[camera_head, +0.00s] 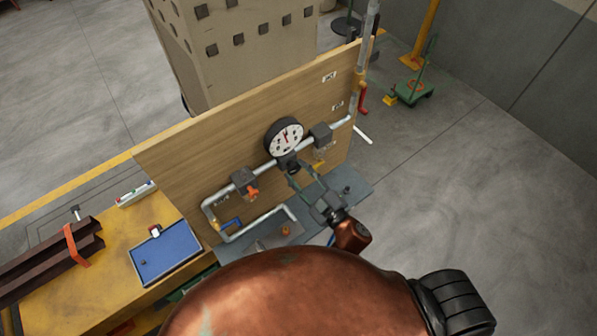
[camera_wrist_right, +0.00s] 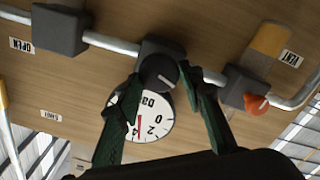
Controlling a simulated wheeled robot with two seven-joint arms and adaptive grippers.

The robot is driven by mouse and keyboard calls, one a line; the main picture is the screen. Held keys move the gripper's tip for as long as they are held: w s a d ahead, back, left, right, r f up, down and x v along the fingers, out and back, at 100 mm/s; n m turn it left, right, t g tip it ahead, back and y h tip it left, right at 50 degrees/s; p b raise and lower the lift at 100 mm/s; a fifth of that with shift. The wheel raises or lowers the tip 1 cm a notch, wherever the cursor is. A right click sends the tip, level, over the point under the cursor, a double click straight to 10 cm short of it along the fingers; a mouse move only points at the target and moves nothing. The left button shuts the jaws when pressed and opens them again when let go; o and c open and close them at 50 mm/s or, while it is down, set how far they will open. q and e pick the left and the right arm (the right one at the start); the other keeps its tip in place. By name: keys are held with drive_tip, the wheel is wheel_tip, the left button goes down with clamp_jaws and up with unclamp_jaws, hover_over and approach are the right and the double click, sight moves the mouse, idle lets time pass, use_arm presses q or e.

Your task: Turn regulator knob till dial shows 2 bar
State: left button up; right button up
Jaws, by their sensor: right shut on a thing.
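The round white dial (camera_head: 285,137) with a black rim is on the pipe in front of the wooden board. Its red needle points roughly up in the head view. In the right wrist view the dial (camera_wrist_right: 152,122) is upside down and partly covered by a finger; the needle seems near the 4, but an exact reading is hard. The dark regulator knob (camera_wrist_right: 158,72) has a pale mark and sits just under the dial. My right gripper (camera_wrist_right: 161,74) is shut on the knob, one green finger on each side. It also shows in the head view (camera_head: 292,172). My left gripper is out of view.
A grey block with an orange knob (camera_head: 251,190) is on the pipe left of the dial, and another grey block (camera_head: 321,135) is to its right. A blue tray (camera_head: 167,250) lies on the yellow bench at left. The wooden board (camera_head: 230,138) stands close behind the pipes.

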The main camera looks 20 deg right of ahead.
drive_tip(key=n, duration=0.3)
drive_tip(key=shift+n, duration=0.4)
drive_tip(key=shift+a+f+n, duration=0.1)
drive_tip(key=shift+n, duration=1.7)
drive_tip(key=o, duration=1.1)
drive_tip(key=shift+o, duration=0.2)
drive_tip(key=v, duration=1.2)
